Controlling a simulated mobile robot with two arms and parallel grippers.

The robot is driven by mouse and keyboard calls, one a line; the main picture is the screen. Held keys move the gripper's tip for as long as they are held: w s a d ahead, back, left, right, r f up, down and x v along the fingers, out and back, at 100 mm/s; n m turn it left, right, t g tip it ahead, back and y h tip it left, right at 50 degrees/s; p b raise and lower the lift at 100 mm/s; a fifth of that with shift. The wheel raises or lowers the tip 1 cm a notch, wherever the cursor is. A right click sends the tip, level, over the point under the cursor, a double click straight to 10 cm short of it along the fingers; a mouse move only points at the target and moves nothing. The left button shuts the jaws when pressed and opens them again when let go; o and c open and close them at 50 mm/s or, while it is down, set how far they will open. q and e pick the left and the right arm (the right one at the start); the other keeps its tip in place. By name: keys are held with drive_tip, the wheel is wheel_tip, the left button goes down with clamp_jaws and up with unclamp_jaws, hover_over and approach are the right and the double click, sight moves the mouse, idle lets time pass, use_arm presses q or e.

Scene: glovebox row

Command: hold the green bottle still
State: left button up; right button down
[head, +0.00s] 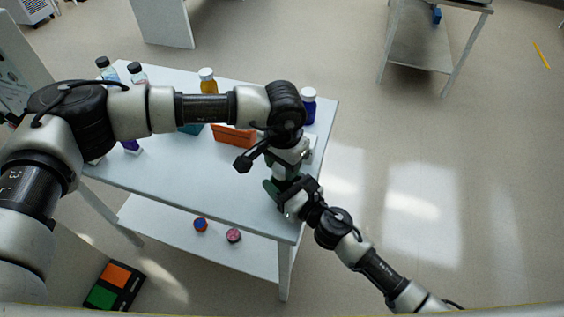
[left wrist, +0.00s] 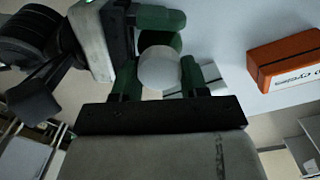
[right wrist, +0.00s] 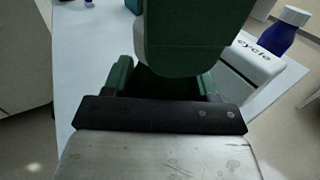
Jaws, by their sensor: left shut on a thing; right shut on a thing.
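The green bottle (left wrist: 160,41) shows in the left wrist view as a dark green shoulder under a round white cap (left wrist: 160,70). My left gripper (left wrist: 160,78) is shut on it near the cap, one green finger on each side. My right gripper (right wrist: 164,82) is shut on the bottle too, coming from the side. In the head view my left gripper (head: 284,178) and right gripper (head: 287,197) meet over the table's near right corner, and the arms mostly hide the bottle. A large green shape covers the upper middle of the right wrist view; I cannot tell whether it is bottle or finger.
The white table (head: 180,190) carries an orange box (head: 233,135), a white box (right wrist: 258,60), a blue bottle (head: 308,107) and an amber bottle (head: 208,80) behind my arms. Two small jars stand on the lower shelf (head: 160,220). Floor to the right is clear.

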use_arm(q)
drive_tip(key=m, duration=0.5)
drive_tip(key=o, duration=0.9)
drive_tip(key=shift+r, duration=2.25)
drive_tip(key=shift+c, duration=0.5)
